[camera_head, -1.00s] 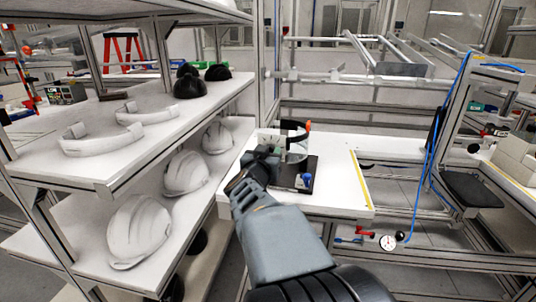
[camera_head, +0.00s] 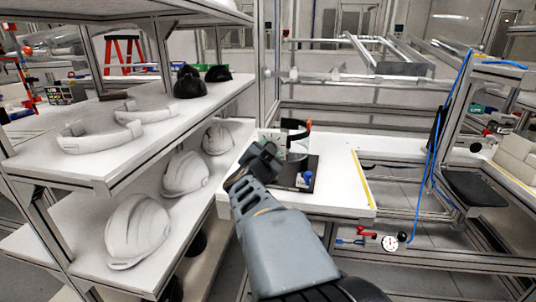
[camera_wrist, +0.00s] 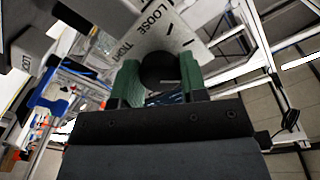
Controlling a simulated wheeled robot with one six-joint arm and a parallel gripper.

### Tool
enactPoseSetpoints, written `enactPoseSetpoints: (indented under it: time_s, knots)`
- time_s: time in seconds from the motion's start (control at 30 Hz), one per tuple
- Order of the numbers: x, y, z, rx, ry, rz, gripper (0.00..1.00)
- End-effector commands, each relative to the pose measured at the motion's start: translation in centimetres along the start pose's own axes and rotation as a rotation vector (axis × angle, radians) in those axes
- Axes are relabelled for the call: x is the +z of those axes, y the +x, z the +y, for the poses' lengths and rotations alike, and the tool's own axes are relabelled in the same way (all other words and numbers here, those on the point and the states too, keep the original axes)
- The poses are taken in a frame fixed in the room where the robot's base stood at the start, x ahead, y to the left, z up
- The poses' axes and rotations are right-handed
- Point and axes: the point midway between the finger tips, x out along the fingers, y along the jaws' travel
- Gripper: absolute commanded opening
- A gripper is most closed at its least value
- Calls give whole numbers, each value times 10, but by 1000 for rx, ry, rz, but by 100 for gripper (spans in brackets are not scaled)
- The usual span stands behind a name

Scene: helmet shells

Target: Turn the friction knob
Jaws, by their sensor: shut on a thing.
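In the wrist view, the friction knob (camera_wrist: 159,68) is a round black part. It sits in front of a pale plate (camera_wrist: 200,42) printed with LOOSE and TIGHT. My gripper (camera_wrist: 160,82) has its green fingertips on either side of the knob and is shut on it. In the head view, my gripper (camera_head: 262,160) is at the left side of a small fixture with a dark base (camera_head: 312,166) on the white table. The knob is hidden there behind my gripper.
The fixture has a blue part (camera_head: 307,177) and a dark band with an orange tip (camera_head: 308,125). A shelf with white helmet shells (camera_head: 137,230) stands close on the left. The white table (camera_head: 340,190) is clear right of the fixture.

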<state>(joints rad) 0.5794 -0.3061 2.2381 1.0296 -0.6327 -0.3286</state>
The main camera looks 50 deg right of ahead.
Motion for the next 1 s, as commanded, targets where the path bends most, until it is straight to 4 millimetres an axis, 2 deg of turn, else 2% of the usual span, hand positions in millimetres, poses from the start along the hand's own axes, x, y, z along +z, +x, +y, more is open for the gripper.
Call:
enactPoseSetpoints:
  time_s: [0.3, 0.77, 0.8, 1.0]
  knots:
    - [0, 0, 0, 0, 87, 0, 16]
    - [0, 0, 0, 0, 98, 0, 16]
    - [0, 0, 0, 0, 97, 0, 42]
    - [0, 0, 0, 0, 97, 0, 62]
